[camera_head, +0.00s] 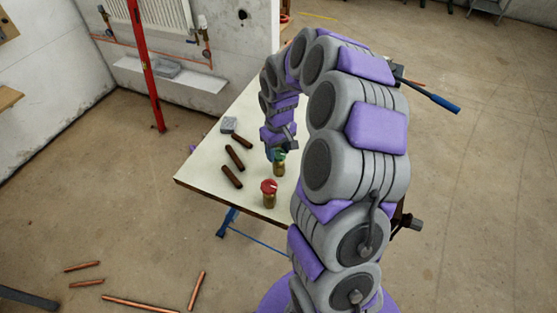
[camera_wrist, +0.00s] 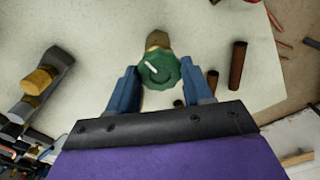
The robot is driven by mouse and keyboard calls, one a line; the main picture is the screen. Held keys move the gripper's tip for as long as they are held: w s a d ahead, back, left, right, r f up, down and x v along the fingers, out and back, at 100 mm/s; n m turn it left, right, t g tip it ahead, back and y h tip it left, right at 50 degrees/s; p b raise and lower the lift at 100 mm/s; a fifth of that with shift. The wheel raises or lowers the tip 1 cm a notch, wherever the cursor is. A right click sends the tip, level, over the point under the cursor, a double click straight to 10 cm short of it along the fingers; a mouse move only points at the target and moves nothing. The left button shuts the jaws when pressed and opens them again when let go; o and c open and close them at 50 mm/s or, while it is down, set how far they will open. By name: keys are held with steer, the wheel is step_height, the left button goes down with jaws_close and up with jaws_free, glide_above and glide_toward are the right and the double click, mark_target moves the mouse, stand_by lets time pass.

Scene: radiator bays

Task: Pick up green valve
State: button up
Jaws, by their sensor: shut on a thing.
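The green valve (camera_wrist: 160,70) has a round green knob with a white mark and a brass body. In the wrist view it sits between the two blue fingers of my gripper (camera_wrist: 161,88), which are shut on it. In the head view the green valve (camera_head: 279,163) stands upright near the table's front edge, with my gripper (camera_head: 275,155) reaching down at it from above. The lower end of the valve appears close to the tabletop; I cannot tell whether it touches.
A red-topped valve (camera_head: 269,193) stands on the white table (camera_head: 205,177) close by. A red level (camera_head: 146,60) leans at the wall. Copper pipes (camera_head: 140,302) lie on the floor.

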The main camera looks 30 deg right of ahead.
steer(key=shift+d, duration=0.1)
steer(key=shift+c, duration=1.4)
steer(key=shift+d, duration=0.15)
steer(key=shift+c, duration=0.3)
steer(key=shift+r, duration=0.1)
steer(key=shift+r+p, duration=0.9)
steer(key=shift+r, duration=0.6)
steer(key=shift+r+p, duration=1.1)
steer(key=shift+r, duration=1.1)
steer(key=shift+w, duration=0.1)
